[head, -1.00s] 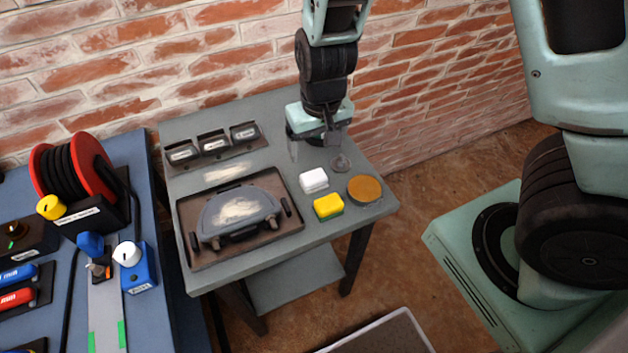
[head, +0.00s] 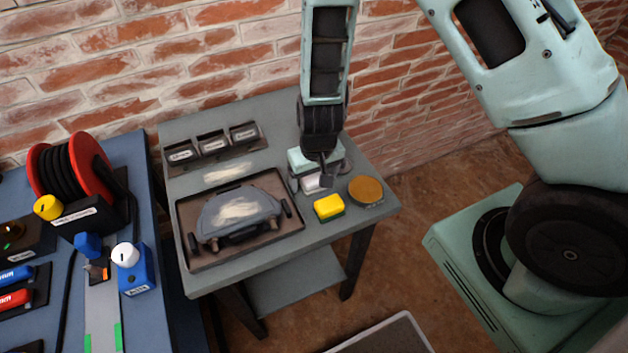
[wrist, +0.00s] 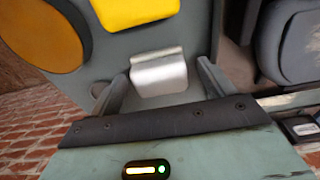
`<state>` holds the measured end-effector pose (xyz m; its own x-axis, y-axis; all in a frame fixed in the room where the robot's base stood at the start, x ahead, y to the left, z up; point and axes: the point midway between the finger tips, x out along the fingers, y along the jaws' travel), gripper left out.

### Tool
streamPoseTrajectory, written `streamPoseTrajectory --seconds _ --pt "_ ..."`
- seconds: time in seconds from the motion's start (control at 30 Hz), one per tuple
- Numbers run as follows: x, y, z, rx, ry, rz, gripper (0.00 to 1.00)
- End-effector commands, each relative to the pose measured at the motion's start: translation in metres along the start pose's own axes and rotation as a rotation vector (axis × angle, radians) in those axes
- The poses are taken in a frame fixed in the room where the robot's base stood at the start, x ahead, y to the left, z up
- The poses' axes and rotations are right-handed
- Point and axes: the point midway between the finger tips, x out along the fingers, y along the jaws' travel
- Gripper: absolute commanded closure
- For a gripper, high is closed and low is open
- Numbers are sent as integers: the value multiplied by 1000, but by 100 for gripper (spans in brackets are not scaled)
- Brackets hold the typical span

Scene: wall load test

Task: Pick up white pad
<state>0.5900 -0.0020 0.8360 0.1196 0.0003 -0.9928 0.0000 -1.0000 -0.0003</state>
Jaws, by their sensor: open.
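The white pad (head: 311,183) lies on the grey table, partly hidden behind my gripper in the head view. In the wrist view the white pad (wrist: 158,72) shows as a pale block between and just beyond the two fingers. My gripper (head: 310,186) is open and low over the table, with its fingers on either side of the pad. In the wrist view my gripper (wrist: 157,82) has clear gaps between each finger and the pad. I cannot tell whether the fingertips touch the table.
A yellow sponge (head: 328,206) lies just in front of the pad, with a round orange-topped tin (head: 366,191) to its right. A tray (head: 186,240) holding a grey handled piece is on the left. Three labelled bins (head: 211,145) stand at the back.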

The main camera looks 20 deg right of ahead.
Motion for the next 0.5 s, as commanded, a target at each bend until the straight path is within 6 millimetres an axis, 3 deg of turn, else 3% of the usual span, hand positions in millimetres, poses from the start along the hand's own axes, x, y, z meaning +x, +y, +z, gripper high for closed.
streamPoseTrajectory --seconds 0.2,0.37,0.5 --pt "0 0 0 0 1 0 18" --pt "0 0 0 0 1 0 63" --pt "0 0 0 0 1 0 67"
